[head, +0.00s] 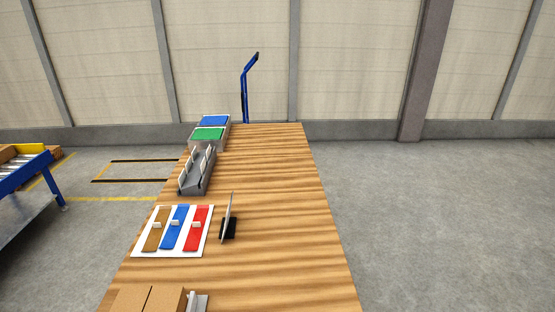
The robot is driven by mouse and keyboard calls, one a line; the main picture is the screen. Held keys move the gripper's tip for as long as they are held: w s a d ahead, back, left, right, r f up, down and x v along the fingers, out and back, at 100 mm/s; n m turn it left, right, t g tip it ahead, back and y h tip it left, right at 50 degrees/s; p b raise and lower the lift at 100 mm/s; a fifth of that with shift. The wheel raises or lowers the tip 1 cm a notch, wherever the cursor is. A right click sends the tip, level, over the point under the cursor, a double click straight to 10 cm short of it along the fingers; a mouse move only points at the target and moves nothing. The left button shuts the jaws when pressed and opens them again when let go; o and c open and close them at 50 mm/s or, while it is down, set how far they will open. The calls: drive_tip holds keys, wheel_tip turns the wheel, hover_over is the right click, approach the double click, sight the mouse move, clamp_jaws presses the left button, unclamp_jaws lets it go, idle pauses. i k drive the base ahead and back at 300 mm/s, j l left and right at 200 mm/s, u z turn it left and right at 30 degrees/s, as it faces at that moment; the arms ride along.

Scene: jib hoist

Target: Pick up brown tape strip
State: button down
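The brown tape strip (155,232) lies flat on a white board (208,238) on the long wooden table, in the head view. It is the leftmost of three strips and has a small white tab near its middle. A blue strip (174,230) lies to its right, then a red strip (197,233), each with a similar white tab. My gripper is not in view.
A dark stand with a thin upright panel (228,222) stands just right of the board. Behind are a grey rack (197,172) and green (208,134) and blue (214,121) topped bins. A cardboard box (148,300) is at the near edge. The table's right half is clear.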

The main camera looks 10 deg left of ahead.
sight(151, 243)
drive_tip(key=z, duration=1.2)
drive_tip(key=k+j+z, duration=0.2)
drive_tip(key=k+z, duration=0.2)
drive_tip(key=k+j+z, duration=0.1)
drive_tip(key=k+z, duration=0.7)
drive_tip(key=k+j+z, duration=0.1)
drive_tip(key=k+z, duration=0.3)
drive_tip(key=k, duration=0.15)
drive_tip(key=k+l+z, duration=0.1)
drive_tip(key=k+z, duration=0.3)
drive_tip(key=k, duration=0.2)
drive_tip(key=k+l+z, duration=0.25)
drive_tip(key=k+z, duration=0.15)
drive_tip(key=k+j+z, duration=0.1)
drive_tip(key=k+z, duration=0.2)
drive_tip(key=k, duration=0.4)
drive_tip(key=k+z, duration=0.35)
drive_tip(key=k, duration=0.35)
drive_tip(key=k+u, duration=0.1)
drive_tip(key=u, duration=3.1)
